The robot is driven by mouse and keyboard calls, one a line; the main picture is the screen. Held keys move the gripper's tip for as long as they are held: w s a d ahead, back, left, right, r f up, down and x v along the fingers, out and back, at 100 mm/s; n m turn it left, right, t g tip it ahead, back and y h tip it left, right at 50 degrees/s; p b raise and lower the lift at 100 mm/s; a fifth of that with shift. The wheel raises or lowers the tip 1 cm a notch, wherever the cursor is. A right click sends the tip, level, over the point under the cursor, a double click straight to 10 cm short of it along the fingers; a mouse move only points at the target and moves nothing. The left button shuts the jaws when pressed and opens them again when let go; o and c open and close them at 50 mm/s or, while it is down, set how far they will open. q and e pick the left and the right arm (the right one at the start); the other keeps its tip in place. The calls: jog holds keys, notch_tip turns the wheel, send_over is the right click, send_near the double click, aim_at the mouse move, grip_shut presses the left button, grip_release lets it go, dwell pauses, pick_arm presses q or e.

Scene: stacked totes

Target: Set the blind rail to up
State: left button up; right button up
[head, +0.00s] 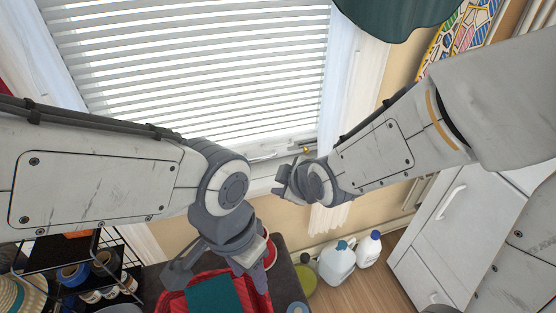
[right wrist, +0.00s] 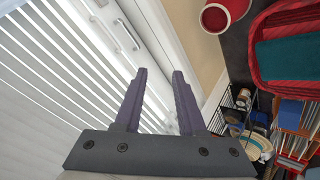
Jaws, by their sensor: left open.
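The white slatted blind (head: 200,60) hangs over the window and is lowered over most of it in the head view. Its lower edge is near the window sill, partly hidden by my arms, so I cannot clearly pick out the bottom rail. The blind also fills the left of the right wrist view (right wrist: 40,90). My right gripper (head: 284,188) is near the window's lower right corner. In the right wrist view its two fingers (right wrist: 160,73) are apart with nothing between them. My left gripper (head: 221,276) is open, pointing down over a red basket, below the window.
The red basket (head: 172,302) holds a teal item, under my left gripper. A black wire rack (head: 125,255) stands lower left. White jugs (head: 337,262) stand on the floor near white cabinets (head: 455,215). A green lampshade (head: 400,15) hangs at the upper right.

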pick_arm(q)
notch_tip(320, 180, down, 7)
jog(key=b, duration=0.4)
pick_arm(e)
jog(key=w+f+n+t, duration=0.3)
jog(key=w, duration=0.6)
jog(key=w+f+n+t, duration=0.3)
jog(key=w+f, duration=0.1)
jog(key=w, duration=0.6)
jog(key=shift+w+n+t+y, duration=0.25)
jog(key=shift+n+t+y, duration=0.05)
jog(key=shift+t+y, duration=0.1)
pick_arm(q)
jog(key=shift+d, duration=0.1)
pick_arm(e)
grip_shut()
jog(key=shift+f, duration=0.1)
